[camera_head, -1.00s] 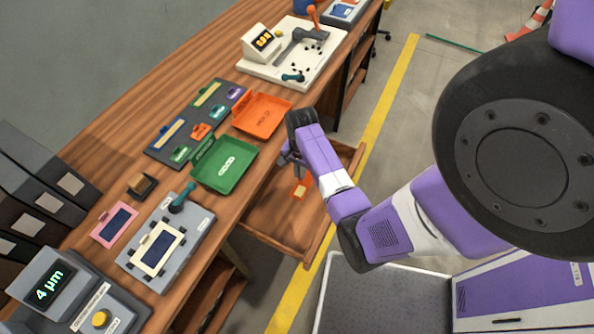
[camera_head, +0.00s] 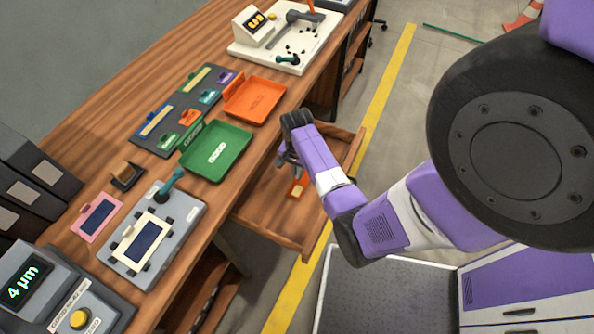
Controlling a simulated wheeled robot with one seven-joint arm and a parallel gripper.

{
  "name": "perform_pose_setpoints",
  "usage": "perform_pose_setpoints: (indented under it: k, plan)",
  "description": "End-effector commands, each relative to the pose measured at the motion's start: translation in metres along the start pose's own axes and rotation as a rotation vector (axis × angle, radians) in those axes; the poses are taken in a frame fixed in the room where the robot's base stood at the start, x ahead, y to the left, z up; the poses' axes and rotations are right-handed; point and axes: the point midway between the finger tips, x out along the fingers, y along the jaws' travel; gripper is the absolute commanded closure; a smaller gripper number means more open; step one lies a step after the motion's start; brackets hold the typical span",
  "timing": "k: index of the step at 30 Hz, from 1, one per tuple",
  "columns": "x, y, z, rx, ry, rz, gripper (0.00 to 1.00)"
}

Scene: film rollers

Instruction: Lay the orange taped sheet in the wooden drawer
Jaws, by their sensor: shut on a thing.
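The orange taped sheet (camera_head: 298,188) is a small orange piece with a pale yellow patch. It shows just below my gripper (camera_head: 288,160), over the open wooden drawer (camera_head: 280,218). My gripper points down and is shut on the sheet. The fingers are small and dark, so the exact grip is hard to see. I cannot tell whether the sheet touches the drawer floor. The drawer is pulled out from the bench's right side, and my arm covers part of its right side.
The wooden bench (camera_head: 80,127) carries a green tray (camera_head: 222,148) and an orange tray (camera_head: 256,98) beside the drawer. A grey press plate (camera_head: 160,245) and a pink-framed sheet (camera_head: 97,217) lie nearer. A yellow floor line (camera_head: 385,90) runs past the drawer.

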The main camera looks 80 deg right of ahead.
Motion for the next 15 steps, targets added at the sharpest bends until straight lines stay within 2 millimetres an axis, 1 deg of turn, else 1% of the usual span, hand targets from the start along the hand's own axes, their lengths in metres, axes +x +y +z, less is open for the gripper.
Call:
perform_pose_setpoints:
  k: [6,7,10,15]
  plan:
    - [-0.0003,-0.0003,-0.0001,0.000,0.000,0.000,1.00]
    - [-0.0003,-0.0003,-0.0001,0.000,0.000,0.000,0.89]
    - [-0.0003,-0.0003,-0.0001,0.000,0.000,0.000,0.69]
    - [-0.0003,-0.0003,-0.0001,0.000,0.001,0.000,0.69]
